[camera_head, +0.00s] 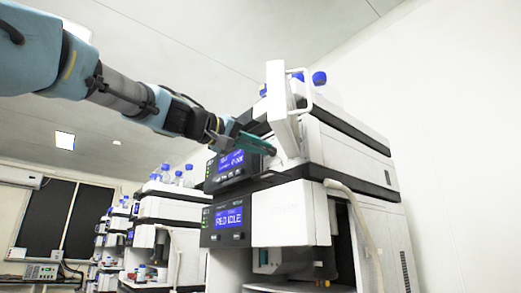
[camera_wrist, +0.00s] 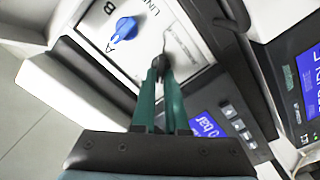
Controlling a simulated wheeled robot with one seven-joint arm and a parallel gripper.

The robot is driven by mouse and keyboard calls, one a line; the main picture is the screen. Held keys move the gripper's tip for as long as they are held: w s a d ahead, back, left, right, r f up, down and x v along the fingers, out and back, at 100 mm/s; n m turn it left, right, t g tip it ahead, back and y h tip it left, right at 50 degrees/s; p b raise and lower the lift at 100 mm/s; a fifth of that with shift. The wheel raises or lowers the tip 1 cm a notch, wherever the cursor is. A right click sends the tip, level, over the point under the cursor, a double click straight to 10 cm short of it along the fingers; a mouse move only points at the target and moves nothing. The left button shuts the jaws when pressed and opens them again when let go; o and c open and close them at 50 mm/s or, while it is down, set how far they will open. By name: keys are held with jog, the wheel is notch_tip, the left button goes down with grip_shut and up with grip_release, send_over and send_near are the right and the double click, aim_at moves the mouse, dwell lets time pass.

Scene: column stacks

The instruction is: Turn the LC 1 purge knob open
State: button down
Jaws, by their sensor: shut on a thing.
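My gripper (camera_head: 268,148) reaches from the left to the front of the upper module, beside its open white door (camera_head: 286,112). In the wrist view, its two green fingers (camera_wrist: 161,72) are shut on a small dark knob (camera_wrist: 159,61), which I take for the purge knob. The fingers hide most of it, so I cannot read its turn angle. In the head view the knob is hidden behind the fingers. A blue selector knob (camera_wrist: 124,30) with letters A and B around it sits on the same white panel, apart from the fingers.
The upper blue display (camera_head: 231,161) is just below my gripper; a lower display (camera_head: 229,217) is on the module beneath. Blue-capped bottles (camera_head: 319,78) stand on top. Other instrument stacks (camera_head: 170,207) stand to the left.

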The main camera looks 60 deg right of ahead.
jog(key=shift+w+f+n, duration=0.1)
jog(key=shift+f+n, duration=0.05)
jog(key=shift+n, duration=1.65)
jog(key=shift+w+f+n, duration=0.1)
jog(key=shift+n, duration=1.7)
jog(key=c, duration=0.9)
grip_release()
jog(key=shift+c, duration=0.2)
jog(key=shift+s, duration=0.1)
jog(key=b+v, duration=0.4)
jog(key=v, duration=0.6)
jog(key=shift+a+b, duration=0.4)
